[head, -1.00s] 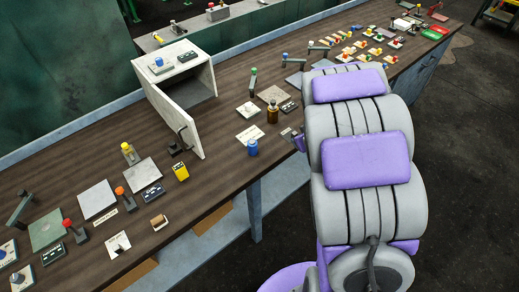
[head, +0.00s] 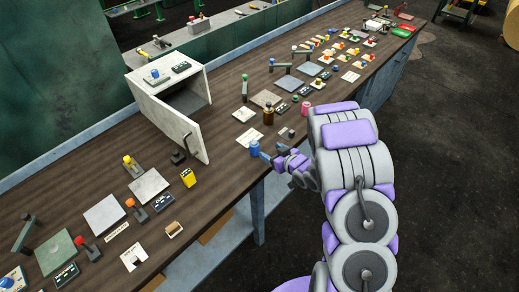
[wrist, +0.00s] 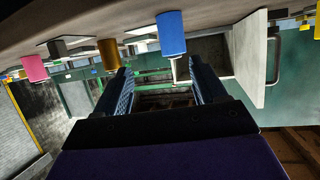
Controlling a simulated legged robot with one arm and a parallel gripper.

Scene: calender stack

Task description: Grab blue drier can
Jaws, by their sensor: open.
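The blue drier can (head: 254,148) stands upright near the front edge of the workbench, in front of the open white cabinet. It also shows in the wrist view as a blue cylinder (wrist: 171,32), hanging from the top because that view is upside down. My gripper (head: 265,156) is beside the can on its right, close to it in the head view. In the wrist view my gripper (wrist: 160,75) has its two fingers spread and nothing between them. The can appears beyond the fingertips, toward the right finger. Whether a finger touches it cannot be told.
Small blocks and plates lie around.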

